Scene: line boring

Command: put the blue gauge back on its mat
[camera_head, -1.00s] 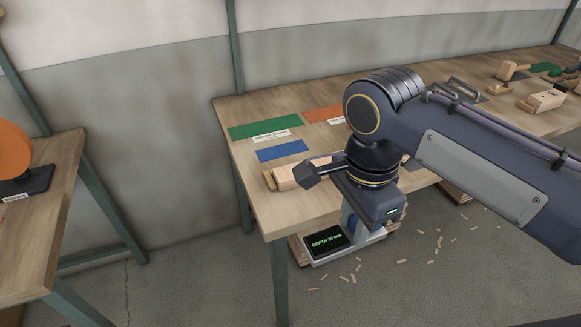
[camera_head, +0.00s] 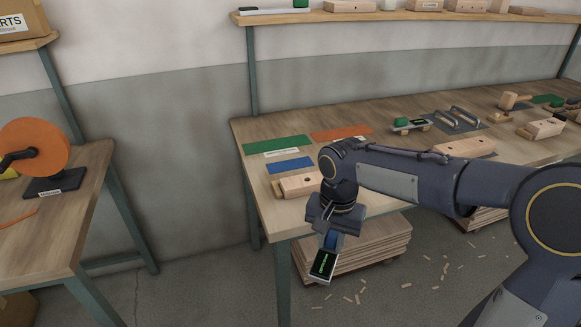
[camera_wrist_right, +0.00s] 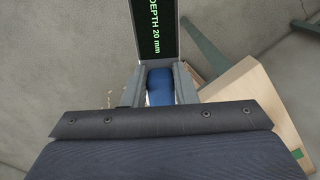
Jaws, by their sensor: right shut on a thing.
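The blue gauge (camera_head: 331,241) is in my right gripper (camera_head: 334,230), in front of the bench's front edge and apart from the bench. Its dark screen with green text hangs lowest and is tilted. In the right wrist view the gauge's blue body (camera_wrist_right: 160,86) sits between the two fingers (camera_wrist_right: 158,92), and the screen reads "DEPTH 20 mm". The blue mat (camera_head: 290,166) lies bare near the bench's left end, behind and left of the gripper. My left gripper is not in view.
A wooden block (camera_head: 298,185) lies between the blue mat and the front edge. A green mat (camera_head: 277,145) and an orange mat (camera_head: 341,133) lie behind. A board stack (camera_head: 365,250) stands below the bench. A second table (camera_head: 60,225) is at left, across a gap.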

